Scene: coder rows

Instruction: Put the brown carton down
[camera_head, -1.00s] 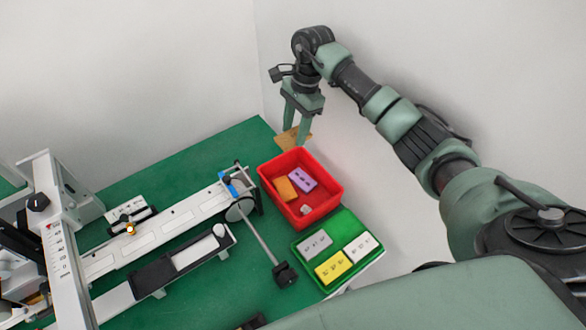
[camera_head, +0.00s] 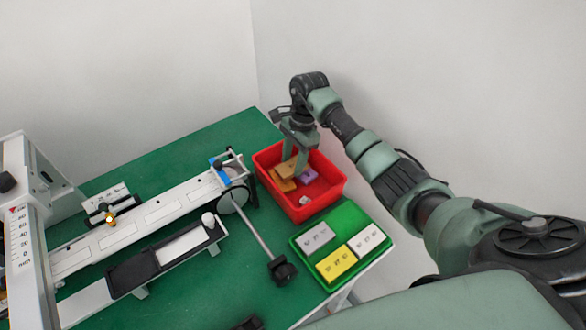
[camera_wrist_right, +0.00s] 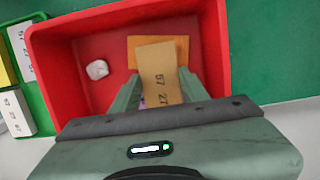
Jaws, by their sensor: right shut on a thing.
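The brown carton (camera_wrist_right: 159,72) is a flat tan box with dark printed digits. In the right wrist view it sits between the two fingers of my right gripper (camera_wrist_right: 160,92), which is shut on it. In the head view the carton (camera_head: 288,169) and my right gripper (camera_head: 298,160) are inside the outline of the red bin (camera_head: 323,204), near its back left. I cannot tell whether the carton touches what lies below it. The red bin also fills much of the right wrist view (camera_wrist_right: 215,60). My left gripper is not in view.
In the bin lie an orange carton (camera_head: 284,185), a purple carton (camera_head: 307,175) and a small white lump (camera_head: 304,200). A green tray (camera_head: 345,217) with grey, yellow and white cartons stands in front. A conveyor-like machine (camera_head: 160,228) stands left on the green table (camera_head: 110,180).

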